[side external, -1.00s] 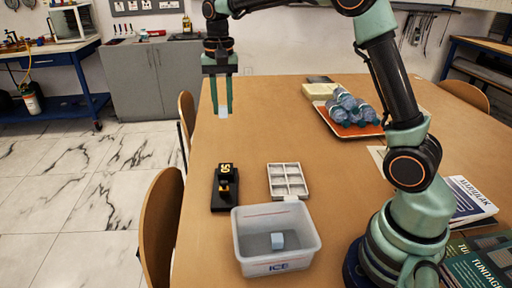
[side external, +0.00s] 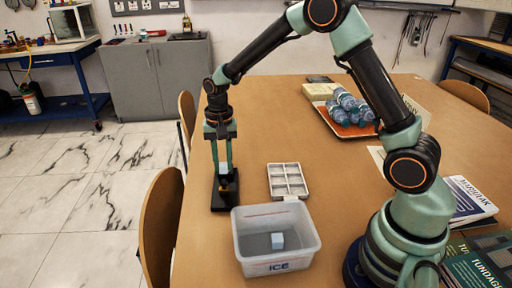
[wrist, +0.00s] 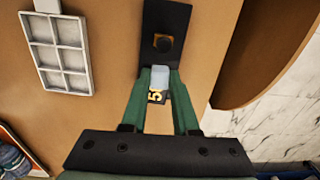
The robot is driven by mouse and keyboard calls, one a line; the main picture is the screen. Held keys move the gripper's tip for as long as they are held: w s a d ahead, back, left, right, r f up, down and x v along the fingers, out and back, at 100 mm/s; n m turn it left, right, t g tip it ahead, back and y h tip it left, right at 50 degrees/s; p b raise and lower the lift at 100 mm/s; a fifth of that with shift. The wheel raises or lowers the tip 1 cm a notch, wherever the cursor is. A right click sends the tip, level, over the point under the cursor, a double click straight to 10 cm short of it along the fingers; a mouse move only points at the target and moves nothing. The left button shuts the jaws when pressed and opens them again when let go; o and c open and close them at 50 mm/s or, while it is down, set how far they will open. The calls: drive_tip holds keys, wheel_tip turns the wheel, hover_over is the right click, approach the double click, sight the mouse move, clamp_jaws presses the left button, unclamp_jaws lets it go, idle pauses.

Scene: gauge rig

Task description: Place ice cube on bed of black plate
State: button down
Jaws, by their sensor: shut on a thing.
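My gripper (side external: 224,170) points down and is shut on a pale blue ice cube (wrist: 160,75), which shows between the green fingertips in the wrist view. The black plate (side external: 219,204) stands on the table below the gripper in the side view.
An ice bin (side external: 251,251) holds another cube (side external: 277,240) at the front. A grey compartment tray (side external: 288,181) lies right of the gauge. An orange tray (side external: 349,129) with bottles is farther back. The table's left edge and chairs (side external: 163,232) are close by.

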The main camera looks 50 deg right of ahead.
sight(224, 173)
drive_tip(key=shift+f, duration=2.25)
drive_tip(key=shift+f, duration=0.1)
drive_tip(key=c, duration=0.7)
unclamp_jaws()
wheel_tip(224, 173, up, 12)
drive_tip(key=shift+r, duration=0.15)
drive_tip(key=shift+s+d+r+n+t, duration=0.1)
drive_tip(key=shift+s+r+n+t, duration=1.2)
drive_tip(key=shift+s, duration=1.55)
drive_tip(key=shift+s+d+r+n+t, duration=0.1)
drive_tip(key=shift+s+r+n+t, duration=0.45)
drive_tip(key=shift+s+r+n, duration=1.8)
drive_tip(key=shift+s+d+r+n+t, duration=0.1)
drive_tip(key=shift+s+r+n+t, duration=1)
drive_tip(key=shift+s, duration=2.25)
